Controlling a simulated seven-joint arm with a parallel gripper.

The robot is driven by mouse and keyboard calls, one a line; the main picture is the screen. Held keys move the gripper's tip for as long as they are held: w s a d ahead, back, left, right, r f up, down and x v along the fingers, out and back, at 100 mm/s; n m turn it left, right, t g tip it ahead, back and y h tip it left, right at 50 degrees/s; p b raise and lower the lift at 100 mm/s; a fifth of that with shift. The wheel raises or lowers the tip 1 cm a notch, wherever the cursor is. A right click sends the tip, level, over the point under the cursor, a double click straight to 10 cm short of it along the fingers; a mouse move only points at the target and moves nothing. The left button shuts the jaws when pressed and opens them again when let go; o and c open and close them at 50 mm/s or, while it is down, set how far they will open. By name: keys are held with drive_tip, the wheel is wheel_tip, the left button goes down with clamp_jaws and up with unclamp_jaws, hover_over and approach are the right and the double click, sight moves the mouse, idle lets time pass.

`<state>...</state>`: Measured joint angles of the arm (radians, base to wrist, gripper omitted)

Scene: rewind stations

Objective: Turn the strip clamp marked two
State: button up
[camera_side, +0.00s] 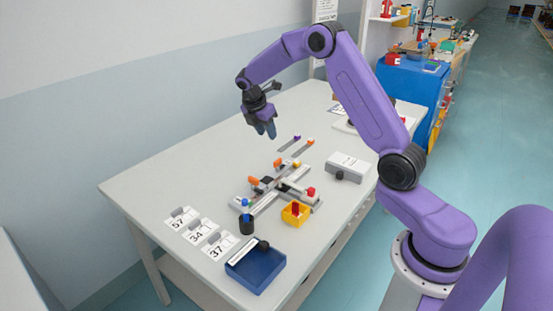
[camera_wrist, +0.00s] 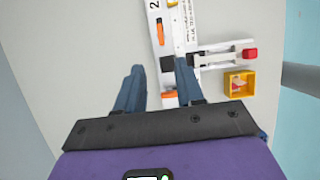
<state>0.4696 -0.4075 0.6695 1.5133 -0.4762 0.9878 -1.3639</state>
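My gripper (camera_side: 266,131) is high above the table, behind and left of the rewind fixture (camera_side: 265,203) in the side view. In the wrist view my gripper (camera_wrist: 160,68) has its two blue fingers apart, with nothing held between them. A white strip rail with a black "2" (camera_wrist: 154,5) runs down beyond the fingers. An orange clamp lever (camera_wrist: 160,33) lies on it near the "2". A second orange lever (camera_wrist: 168,97) shows lower, between the fingers in the picture. Two orange levers show in the side view, one at left (camera_side: 253,181) and one farther back (camera_side: 278,163).
A red-knobbed slide (camera_wrist: 249,54) and a yellow box (camera_wrist: 239,84) stand right of the rail. In the side view, a blue box (camera_side: 256,268), number cards (camera_side: 196,233), a dark cup (camera_side: 247,226) and a grey box (camera_side: 347,167) surround the fixture. The table's left rear is clear.

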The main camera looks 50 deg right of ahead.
sight(279, 165)
drive_tip(key=x, duration=1.4)
drive_tip(key=shift+f, duration=0.3)
clamp_jaws()
